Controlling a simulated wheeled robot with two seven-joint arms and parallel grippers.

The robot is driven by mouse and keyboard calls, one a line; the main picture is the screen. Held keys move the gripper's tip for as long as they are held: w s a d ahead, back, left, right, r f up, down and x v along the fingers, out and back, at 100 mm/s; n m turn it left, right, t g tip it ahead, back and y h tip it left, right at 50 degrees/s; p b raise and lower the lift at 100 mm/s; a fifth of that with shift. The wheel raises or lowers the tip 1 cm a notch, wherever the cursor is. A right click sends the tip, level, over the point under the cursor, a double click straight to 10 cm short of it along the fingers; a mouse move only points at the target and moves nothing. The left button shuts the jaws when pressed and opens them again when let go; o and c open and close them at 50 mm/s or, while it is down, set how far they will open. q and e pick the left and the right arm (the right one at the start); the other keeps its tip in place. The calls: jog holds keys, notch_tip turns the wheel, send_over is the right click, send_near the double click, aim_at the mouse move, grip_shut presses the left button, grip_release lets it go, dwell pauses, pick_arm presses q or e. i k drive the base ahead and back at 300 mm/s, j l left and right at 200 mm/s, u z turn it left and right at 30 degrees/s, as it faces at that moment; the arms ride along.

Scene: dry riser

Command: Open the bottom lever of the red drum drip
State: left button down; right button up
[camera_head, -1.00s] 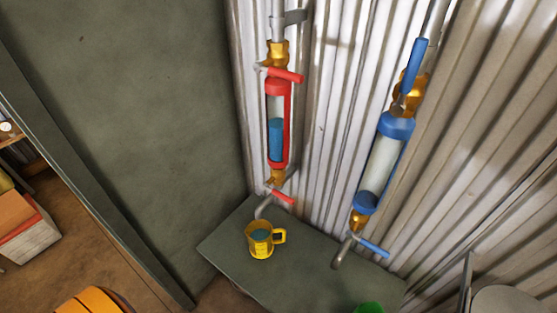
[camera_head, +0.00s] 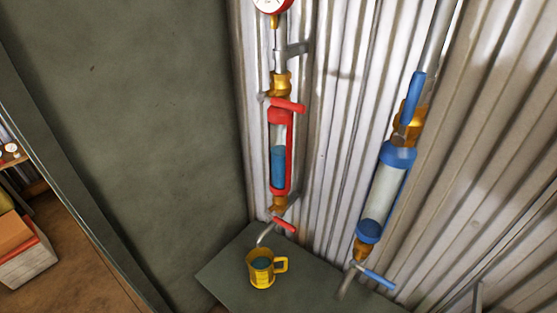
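The red drum drip (camera_head: 279,155) is a red-framed clear cylinder on the corrugated wall, partly filled with blue liquid. Its top red lever (camera_head: 287,104) points sideways to the right, across the pipe. Its bottom red lever (camera_head: 285,226) also points right and slightly down, beside the bent grey spout (camera_head: 265,235). A yellow mug (camera_head: 262,269) with dark bluish liquid in it stands on the ledge below the spout. Neither of my grippers shows in the head view.
A blue drum drip (camera_head: 386,190) hangs to the right, with a top blue lever (camera_head: 413,98) along its pipe and a bottom blue lever (camera_head: 377,278) sideways. A gauge (camera_head: 271,4) is above. The grey-green ledge (camera_head: 315,290) has bare room right of the mug. A dark wall (camera_head: 150,120) stands left.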

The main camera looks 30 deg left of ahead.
aim_at(285, 225)
jog(key=l+u, duration=0.15)
jog(key=u, duration=0.7)
